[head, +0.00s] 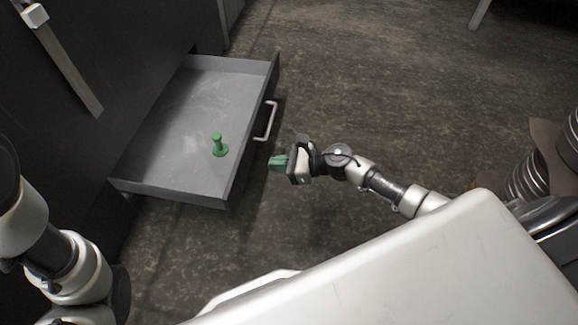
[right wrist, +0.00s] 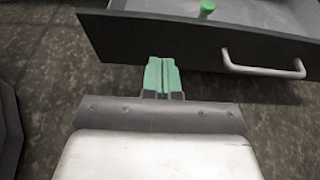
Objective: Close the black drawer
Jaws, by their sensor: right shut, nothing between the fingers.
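The black drawer (head: 190,105) is pulled out of the dark cabinet at the left of the head view, with its front panel facing right. Its silver bar handle (head: 266,122) is on the front panel; the handle also shows in the right wrist view (right wrist: 263,71). My right gripper (head: 277,162) has green fingertips, is shut and empty, and is just to the right of the drawer front, apart from it in the head view. In the right wrist view the fingertips (right wrist: 163,72) point toward the drawer front, left of the handle. My left gripper is not in view.
A green peg-like object (head: 218,145) stands upright inside the drawer. The dark cabinet (head: 75,110) is at the left, with a long light handle (head: 65,55) higher up. The dark mottled floor (head: 390,95) is open to the right of the drawer.

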